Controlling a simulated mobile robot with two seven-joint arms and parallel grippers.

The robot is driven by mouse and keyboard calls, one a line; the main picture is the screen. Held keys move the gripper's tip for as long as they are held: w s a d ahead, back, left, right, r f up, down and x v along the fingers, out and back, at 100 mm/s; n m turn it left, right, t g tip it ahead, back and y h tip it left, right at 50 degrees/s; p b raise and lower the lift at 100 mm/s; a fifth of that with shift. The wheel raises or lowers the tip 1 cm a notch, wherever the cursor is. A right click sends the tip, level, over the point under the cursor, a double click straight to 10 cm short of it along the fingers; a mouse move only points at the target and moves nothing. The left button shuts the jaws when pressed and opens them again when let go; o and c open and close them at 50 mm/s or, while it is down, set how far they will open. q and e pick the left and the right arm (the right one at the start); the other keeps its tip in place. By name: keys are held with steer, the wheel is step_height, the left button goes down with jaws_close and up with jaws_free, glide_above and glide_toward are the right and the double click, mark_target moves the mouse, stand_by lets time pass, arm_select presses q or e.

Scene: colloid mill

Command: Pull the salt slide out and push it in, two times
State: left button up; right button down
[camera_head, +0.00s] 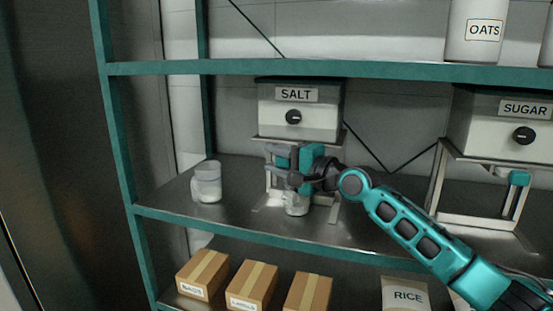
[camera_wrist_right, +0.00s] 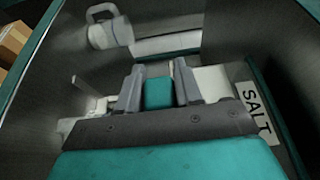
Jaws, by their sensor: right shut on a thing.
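The salt dispenser (camera_head: 298,122) is a pale box with a dark lid, a SALT label and a black knob, on a metal stand on the middle shelf. My right gripper (camera_head: 279,160) is in front of it, below the box. In the right wrist view, the two grey fingers of my right gripper (camera_wrist_right: 158,88) are shut on the teal handle (camera_wrist_right: 158,93) of the salt slide. The SALT label (camera_wrist_right: 257,112) shows at the right there. My gripper hides most of the slide in the head view, so how far out it is I cannot tell. My left gripper is not in view.
A clear jar (camera_head: 296,204) stands under the salt dispenser, partly behind my gripper. Teal shelf edges (camera_head: 250,232) run below and above.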

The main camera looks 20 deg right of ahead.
steer(key=c, duration=0.8)
jaws_free()
steer(key=shift+c, duration=0.2)
steer(key=v, duration=1.3)
steer(key=shift+b, duration=0.45)
steer(key=shift+w, duration=0.1)
steer(key=s+a+f+n+g+h, duration=0.1)
steer(key=s+a+f+n+h, duration=0.2)
steer(key=f, duration=0.7)
steer(key=s+a+f+n, duration=0.1)
steer(key=s+f+n, duration=0.3)
steer(key=f, duration=0.7)
steer(key=s+a+f+n+g+h, duration=0.15)
steer(key=s+f, duration=0.35)
steer(key=f, duration=0.5)
steer(key=s+a+f+n+g+h, duration=0.1)
steer(key=s+f+n+h, duration=0.2)
steer(key=s+f, duration=0.7)
steer(key=shift+s+a+n+g, duration=0.35)
steer(key=shift+s+n, duration=0.6)
steer(key=shift+n, duration=0.3)
